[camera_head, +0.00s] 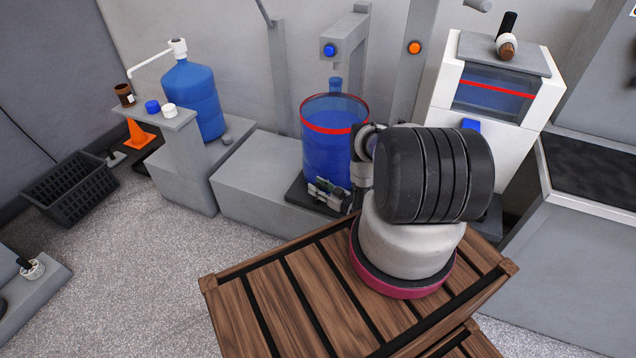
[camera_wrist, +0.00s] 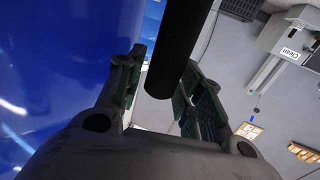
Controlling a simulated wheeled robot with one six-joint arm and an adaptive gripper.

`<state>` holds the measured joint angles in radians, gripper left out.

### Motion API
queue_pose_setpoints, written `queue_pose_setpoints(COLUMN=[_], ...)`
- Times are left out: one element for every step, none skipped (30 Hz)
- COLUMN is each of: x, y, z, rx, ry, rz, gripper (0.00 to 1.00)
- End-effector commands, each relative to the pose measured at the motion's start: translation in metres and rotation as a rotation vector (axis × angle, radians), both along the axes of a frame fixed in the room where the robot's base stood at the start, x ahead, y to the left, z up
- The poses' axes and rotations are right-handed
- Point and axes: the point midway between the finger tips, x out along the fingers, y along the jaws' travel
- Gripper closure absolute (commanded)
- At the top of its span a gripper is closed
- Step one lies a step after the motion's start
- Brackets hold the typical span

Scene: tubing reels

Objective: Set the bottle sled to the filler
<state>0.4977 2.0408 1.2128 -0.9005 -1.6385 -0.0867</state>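The bottle sled's dark base (camera_head: 296,194) sits on a low grey bench. The grey filler post with a blue button (camera_head: 330,50) and overhanging arm stands just behind the bottle. My gripper (camera_head: 328,192) is low at the front of the bottle, partly hidden by my arm. In the wrist view its fingers (camera_wrist: 160,90) are spread, with a black bar (camera_wrist: 180,40) reaching between them. I see a gap on the bar's left side; contact on its right is unclear. Blue bottle surface (camera_wrist: 60,60) fills the left.
A wooden slatted platform (camera_head: 290,300) lies below my arm. A black crate (camera_head: 70,188) and orange cone (camera_head: 139,136) are farther left. A white cabinet (camera_head: 490,90) stands right. Speckled floor is free front left.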

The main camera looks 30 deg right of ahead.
Motion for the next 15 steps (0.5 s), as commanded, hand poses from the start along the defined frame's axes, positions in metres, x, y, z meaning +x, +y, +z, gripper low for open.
queue_pose_setpoints(x=[0.001,0.001,0.001,0.001,0.001,0.001,0.001,0.001,0.0,0.0,0.0,0.0,-0.001,-0.001,-0.001], y=[-0.001,-0.001,-0.001,-0.001,-0.001,-0.001,-0.001,-0.001,-0.001,-0.001,-0.001,-0.002,-0.001,-0.001,-0.001], z=[0.007,0.012,0.019,0.025,0.032,0.04,0.047,0.053,0.061,0.066,0.071,0.077,0.081,0.084,0.088], rx=[-0.001,0.0,-0.001,0.0,0.0,0.0,-0.001,-0.001,0.0,0.0,0.0,-0.001,0.0,0.0,0.0], ry=[-0.001,0.0,0.0,0.0,-0.001,-0.001,-0.001,0.0,0.0,-0.001,-0.001,-0.001,-0.001,-0.001,-0.001], rz=[0.0,0.0,0.0,0.0,0.0,0.0,-0.001,-0.001,-0.001,-0.001,-0.001,-0.002,-0.002,-0.002,-0.002], gripper=[0.64,0.64,0.64,0.64,0.64,0.64,0.64,0.64,0.64,0.64,0.64,0.64,0.64,0.64,0.64])
